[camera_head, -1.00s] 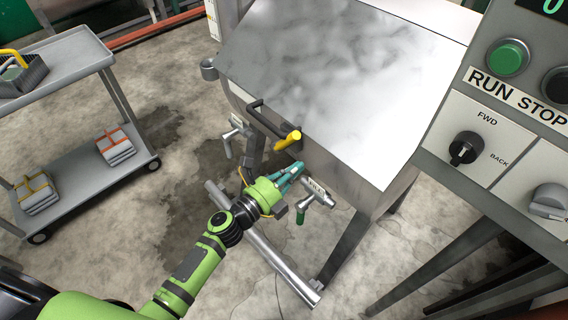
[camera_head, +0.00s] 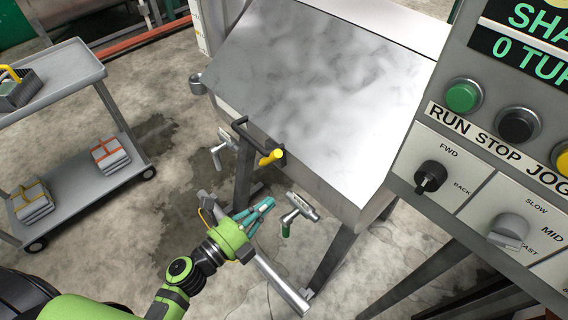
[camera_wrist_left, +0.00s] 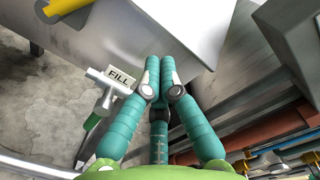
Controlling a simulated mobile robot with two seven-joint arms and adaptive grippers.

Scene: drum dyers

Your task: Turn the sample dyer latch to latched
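The sample dyer (camera_head: 325,85) is a shiny metal box with a sloped lid. Its latch, a yellow-ended lever (camera_head: 271,157), sits on the lid's front edge beside a black bar handle (camera_head: 245,130). Yellow also shows at the top left of the left wrist view (camera_wrist_left: 66,6). My left gripper (camera_head: 268,205) has teal fingers and is below the latch, apart from it, in front of the dyer. In the left wrist view its fingertips (camera_wrist_left: 159,66) are together with nothing between them. My right gripper is out of view.
A FILL valve (camera_head: 300,205) with a green-tipped handle juts out close right of my left gripper. Another valve (camera_head: 222,147) is left of the latch. A control panel (camera_head: 490,150) stands at right, a grey cart (camera_head: 80,175) at left. Open floor lies between cart and dyer.

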